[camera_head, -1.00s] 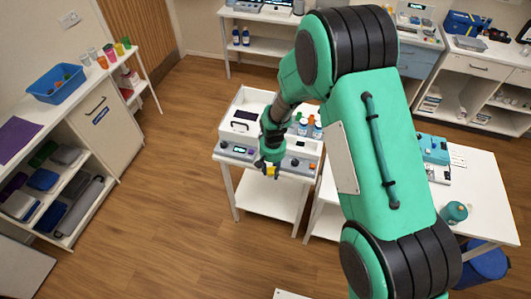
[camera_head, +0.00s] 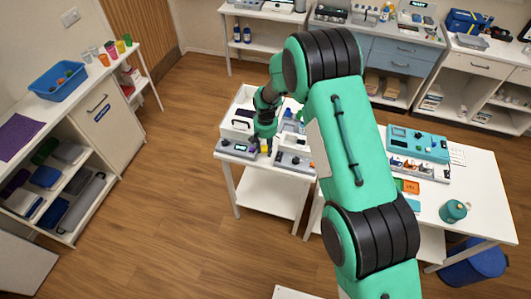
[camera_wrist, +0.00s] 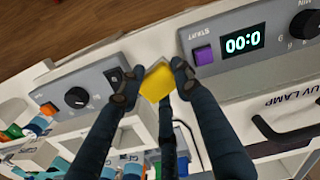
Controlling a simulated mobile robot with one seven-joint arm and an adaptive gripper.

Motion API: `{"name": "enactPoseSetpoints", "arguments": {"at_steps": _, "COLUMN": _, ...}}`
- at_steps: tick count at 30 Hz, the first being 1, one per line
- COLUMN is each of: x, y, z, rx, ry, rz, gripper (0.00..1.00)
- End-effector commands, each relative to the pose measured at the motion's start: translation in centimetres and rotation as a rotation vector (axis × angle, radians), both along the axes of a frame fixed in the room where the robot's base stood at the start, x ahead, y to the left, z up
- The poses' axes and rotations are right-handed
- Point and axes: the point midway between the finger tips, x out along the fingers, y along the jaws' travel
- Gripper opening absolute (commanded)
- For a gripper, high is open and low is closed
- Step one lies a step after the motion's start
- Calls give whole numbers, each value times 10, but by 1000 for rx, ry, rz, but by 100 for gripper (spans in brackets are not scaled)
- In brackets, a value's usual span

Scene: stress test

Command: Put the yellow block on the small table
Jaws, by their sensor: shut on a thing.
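The yellow block (camera_head: 265,150) is between the fingertips of my gripper (camera_head: 262,147). In the wrist view the yellow block (camera_wrist: 157,82) shows between the two dark fingers of my gripper (camera_wrist: 152,85), which are shut on it. The block is close over the front of a white stand (camera_head: 268,190) with a lower shelf, by the grey device fronts; I cannot tell whether it touches anything. A white surface (camera_head: 288,293) shows only in part at the bottom edge. I cannot tell which of these is the small table.
A device with a green timer display (camera_wrist: 242,42) and a grey device with a black knob (camera_wrist: 82,97) flank the block. Bottles stand behind. A white table (camera_head: 480,185) with a teal device (camera_head: 418,144) is at right. The wooden floor at left is clear.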

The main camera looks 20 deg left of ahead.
Motion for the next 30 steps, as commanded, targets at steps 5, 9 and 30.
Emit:
{"name": "enactPoseSetpoints", "arguments": {"at_steps": 5, "x": 0, "y": 0, "z": 0, "rx": 0, "ry": 0, "rz": 0, "gripper": 11}}
{"name": "enactPoseSetpoints", "arguments": {"at_steps": 9, "x": 0, "y": 0, "z": -1, "rx": 0, "ry": 0, "rz": 0, "gripper": 11}}
{"name": "enactPoseSetpoints", "arguments": {"at_steps": 30, "x": 0, "y": 0, "z": -35, "rx": 0, "ry": 0, "rz": 0, "gripper": 11}}
